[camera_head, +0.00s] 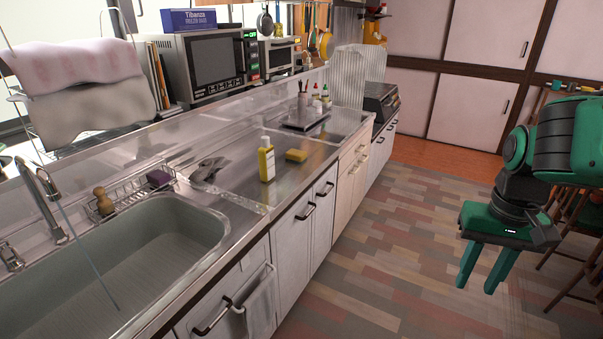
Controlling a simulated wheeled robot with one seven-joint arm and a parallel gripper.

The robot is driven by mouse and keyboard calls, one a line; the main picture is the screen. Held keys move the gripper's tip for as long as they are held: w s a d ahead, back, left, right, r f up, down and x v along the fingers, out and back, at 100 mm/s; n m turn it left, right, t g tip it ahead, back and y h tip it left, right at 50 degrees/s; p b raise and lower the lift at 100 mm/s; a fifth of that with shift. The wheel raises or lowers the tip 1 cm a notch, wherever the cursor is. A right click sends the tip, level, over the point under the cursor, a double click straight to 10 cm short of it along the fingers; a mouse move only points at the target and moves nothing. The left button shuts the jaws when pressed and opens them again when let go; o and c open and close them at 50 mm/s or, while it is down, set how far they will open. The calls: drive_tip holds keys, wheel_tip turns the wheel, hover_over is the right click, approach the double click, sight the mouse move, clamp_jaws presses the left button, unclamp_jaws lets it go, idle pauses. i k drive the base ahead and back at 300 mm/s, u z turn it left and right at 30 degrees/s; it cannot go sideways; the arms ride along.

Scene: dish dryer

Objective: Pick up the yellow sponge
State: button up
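The yellow sponge (297,155) lies flat on the metal counter, just right of a yellow bottle (266,160) with a white cap. My gripper (480,270) hangs at the right of the view, over the floor and well away from the counter. Its two green fingers point down and stand apart, with nothing between them. The sponge is in plain sight.
The sink (150,260) with a tall faucet (45,205) is at the front left. A wire rack (130,190) holds a dark purple sponge (159,178). The floor (390,240) between counter and gripper is clear.

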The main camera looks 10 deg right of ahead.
sight(292, 156)
drive_tip(key=u, duration=0.1)
drive_tip(key=k, duration=0.2)
drive_tip(key=z, duration=0.8)
drive_tip(key=i, duration=1.2)
drive_tip(key=u, duration=0.45)
drive_tip(key=i, duration=1.1)
drive_tip(key=u, duration=0.7)
